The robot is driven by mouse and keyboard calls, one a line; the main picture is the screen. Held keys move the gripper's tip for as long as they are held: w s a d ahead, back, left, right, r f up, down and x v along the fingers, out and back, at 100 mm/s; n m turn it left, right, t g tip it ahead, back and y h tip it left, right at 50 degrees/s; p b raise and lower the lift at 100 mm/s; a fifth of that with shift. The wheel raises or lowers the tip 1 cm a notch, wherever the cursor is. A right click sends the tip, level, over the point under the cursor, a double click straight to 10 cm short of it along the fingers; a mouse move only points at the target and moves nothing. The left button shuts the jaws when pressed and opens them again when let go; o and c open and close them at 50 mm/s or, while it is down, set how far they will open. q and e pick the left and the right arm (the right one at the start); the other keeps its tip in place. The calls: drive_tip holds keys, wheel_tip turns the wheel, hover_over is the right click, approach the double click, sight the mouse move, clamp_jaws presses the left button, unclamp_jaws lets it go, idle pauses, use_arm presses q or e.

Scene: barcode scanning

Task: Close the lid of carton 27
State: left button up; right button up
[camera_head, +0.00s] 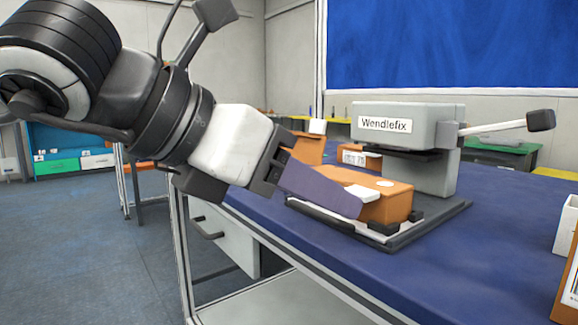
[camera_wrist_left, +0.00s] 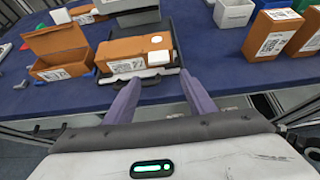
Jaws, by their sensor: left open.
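An orange-brown carton (camera_head: 385,205) lies on the dark base of the grey Wendlefix machine, with a white round spot and a small white block on it. It also shows in the wrist view (camera_wrist_left: 125,52). A second brown carton (camera_wrist_left: 68,62) stands at left in the wrist view with its lid (camera_wrist_left: 52,38) raised. I cannot read the number 27 on any label. My left gripper (camera_wrist_left: 158,80) has its two purple fingers apart, pointing at the near side of the carton on the machine, with nothing between them. In the head view the fingers (camera_head: 325,188) overlap. My right gripper is out of view.
The machine (camera_head: 405,125) has a lever reaching right. Brown cartons (camera_wrist_left: 272,35) and a white container (camera_wrist_left: 233,12) stand at right in the wrist view. The blue tabletop (camera_head: 300,240) is clear at its front edge.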

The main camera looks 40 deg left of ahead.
use_arm(q)
drive_tip(key=v, duration=0.4)
drive_tip(key=shift+s+p, duration=0.15)
drive_tip(key=shift+p, duration=0.2)
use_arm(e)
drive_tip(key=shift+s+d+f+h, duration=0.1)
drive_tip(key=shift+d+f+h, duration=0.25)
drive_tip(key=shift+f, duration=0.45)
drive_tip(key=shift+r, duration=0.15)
